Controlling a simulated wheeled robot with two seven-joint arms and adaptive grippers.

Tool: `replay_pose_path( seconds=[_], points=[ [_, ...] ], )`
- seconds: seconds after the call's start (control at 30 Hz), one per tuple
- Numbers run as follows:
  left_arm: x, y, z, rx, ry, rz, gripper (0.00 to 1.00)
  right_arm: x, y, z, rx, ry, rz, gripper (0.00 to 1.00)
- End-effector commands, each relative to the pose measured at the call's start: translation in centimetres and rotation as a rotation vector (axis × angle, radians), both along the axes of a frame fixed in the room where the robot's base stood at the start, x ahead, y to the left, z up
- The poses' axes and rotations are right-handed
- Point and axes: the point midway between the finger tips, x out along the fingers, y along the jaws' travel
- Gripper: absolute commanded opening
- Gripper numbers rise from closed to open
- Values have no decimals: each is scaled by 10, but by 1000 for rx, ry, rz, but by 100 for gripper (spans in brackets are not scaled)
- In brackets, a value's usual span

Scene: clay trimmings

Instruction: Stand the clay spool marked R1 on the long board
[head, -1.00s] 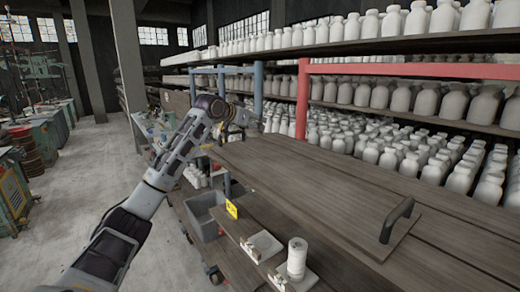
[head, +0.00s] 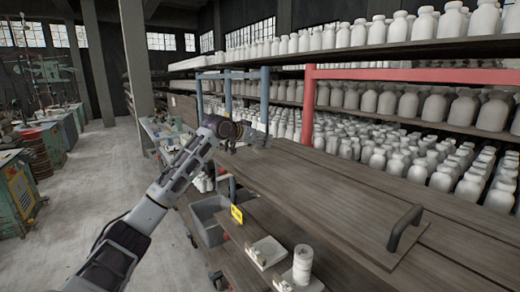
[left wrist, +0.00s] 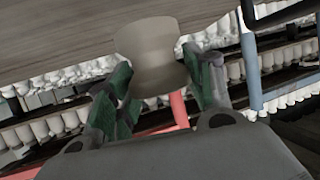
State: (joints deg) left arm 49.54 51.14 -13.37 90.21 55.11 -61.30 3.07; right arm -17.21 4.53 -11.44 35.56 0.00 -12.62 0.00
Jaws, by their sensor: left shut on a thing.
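My left gripper (head: 258,138) is at the far left end of the long brown wooden board (head: 330,190) in the head view. In the left wrist view its green-padded fingers (left wrist: 160,95) are shut on a pale clay spool (left wrist: 152,50), waisted with a wider end. The spool shows against the wooden surface; I cannot tell whether it touches it. No R1 mark is legible on it. In the head view the spool is too small and dark to make out. My right gripper is not in view.
A flat board with a dark handle (head: 404,228) lies at the near right. A white cylinder (head: 302,262) stands on a pale slab below the front edge, near a yellow tag (head: 237,214) and a grey bin (head: 204,212). Shelves of pale bottles rise behind. The board's middle is clear.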

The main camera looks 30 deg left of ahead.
Motion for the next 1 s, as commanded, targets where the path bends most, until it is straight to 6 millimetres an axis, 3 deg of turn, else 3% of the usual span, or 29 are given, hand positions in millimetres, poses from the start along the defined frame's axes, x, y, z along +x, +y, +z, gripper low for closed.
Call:
replay_pose_path(
  seconds=[0.4, 0.93, 0.97, 1.0],
  points=[
    [-1, 0, -33, 0, -1, 1, 21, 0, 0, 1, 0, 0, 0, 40],
    [0, 0, -38, 0, -3, 0, 21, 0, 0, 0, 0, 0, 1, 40],
    [0, 0, -39, 0, -1, 0, 53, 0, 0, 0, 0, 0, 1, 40],
    [0, 0, -39, 0, -1, 0, 58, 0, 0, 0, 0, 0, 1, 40]
  ],
)
